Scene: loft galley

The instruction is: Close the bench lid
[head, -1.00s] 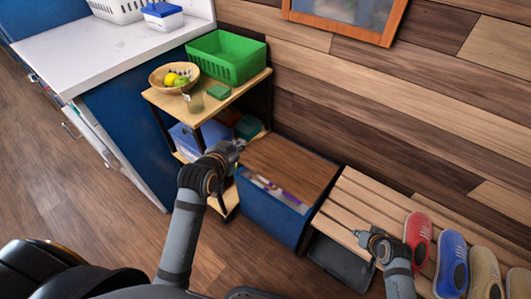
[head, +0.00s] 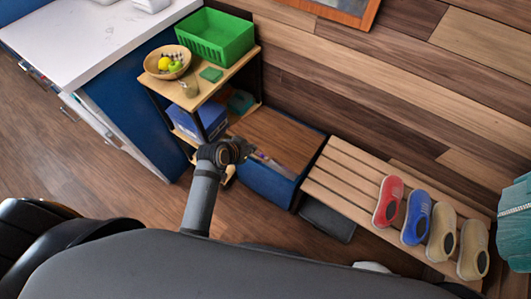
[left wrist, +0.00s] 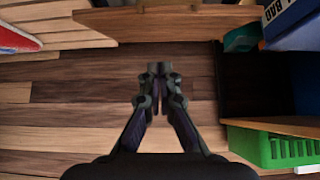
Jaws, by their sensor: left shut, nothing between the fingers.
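The bench is a blue box (head: 268,185) with a brown wooden lid (head: 280,138). The lid is raised: a gap along the front shows some contents inside. My left gripper (head: 246,148) is shut and empty, by the lid's left side in the head view and covering part of the bench's left end. In the left wrist view, the closed fingertips (left wrist: 160,70) point toward a wooden panel (left wrist: 170,24), which looks like the lid; I cannot tell whether they touch. My right gripper is out of view.
A shelf unit (head: 238,68) with a green basket (head: 215,38) and a fruit bowl (head: 166,63) stands left of the bench. A slatted rack (head: 340,175) with several shoes is at the right, a dark tray (head: 327,222) beneath it. The plank wall is behind.

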